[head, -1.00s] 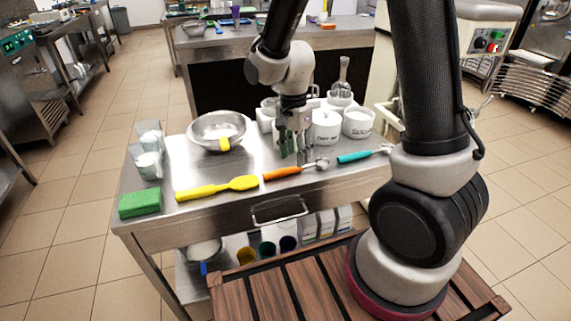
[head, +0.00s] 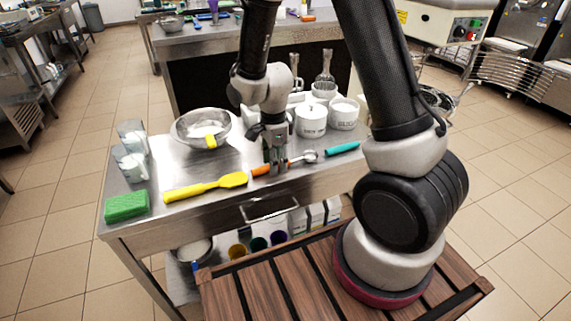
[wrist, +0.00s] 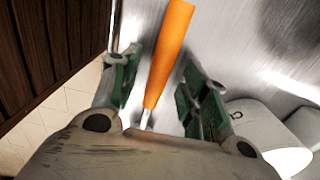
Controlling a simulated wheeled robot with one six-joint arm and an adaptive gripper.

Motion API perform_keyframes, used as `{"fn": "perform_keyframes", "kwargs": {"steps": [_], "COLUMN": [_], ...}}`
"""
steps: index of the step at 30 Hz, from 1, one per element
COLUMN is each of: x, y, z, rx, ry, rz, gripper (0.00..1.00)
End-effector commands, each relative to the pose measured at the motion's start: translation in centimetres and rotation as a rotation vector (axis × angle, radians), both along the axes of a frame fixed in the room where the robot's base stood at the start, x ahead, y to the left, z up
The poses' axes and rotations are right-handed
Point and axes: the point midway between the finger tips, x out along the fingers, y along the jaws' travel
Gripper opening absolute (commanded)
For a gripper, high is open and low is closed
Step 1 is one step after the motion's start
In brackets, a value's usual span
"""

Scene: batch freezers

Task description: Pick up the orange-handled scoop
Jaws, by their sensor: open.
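The orange-handled scoop (head: 262,169) lies on the steel cart top, its metal bowl (head: 310,156) pointing right. My gripper (head: 274,170) is pointed down over the handle and hides part of it. In the wrist view the orange handle (wrist: 168,50) runs between the two green-padded fingers, with a gap on each side. My gripper (wrist: 158,92) is open and holds nothing. The scoop's bowl is hidden behind the gripper body in the wrist view.
A yellow spatula (head: 205,187) lies left of the scoop and a teal-handled tool (head: 342,149) lies right. A steel bowl (head: 188,132), a green sponge (head: 126,206) and white tubs (head: 311,121) share the cart top. The cart's front edge is close.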

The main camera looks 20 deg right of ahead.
Motion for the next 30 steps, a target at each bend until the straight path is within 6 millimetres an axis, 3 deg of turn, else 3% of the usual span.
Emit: {"fn": "perform_keyframes", "kwargs": {"steps": [9, 17, 26, 30], "x": [0.0, 0.0, 0.0, 0.2], "y": [0.0, 0.0, 0.0, 0.1], "z": [-0.8, -0.8, -0.6, 1.2], "rx": [0.0, 0.0, 0.001, 0.002], "ry": [-0.001, -0.001, -0.002, -0.006], "rz": [0.001, 0.001, 0.001, 0.001], "gripper": [0.45, 0.0, 0.0, 0.0]}}
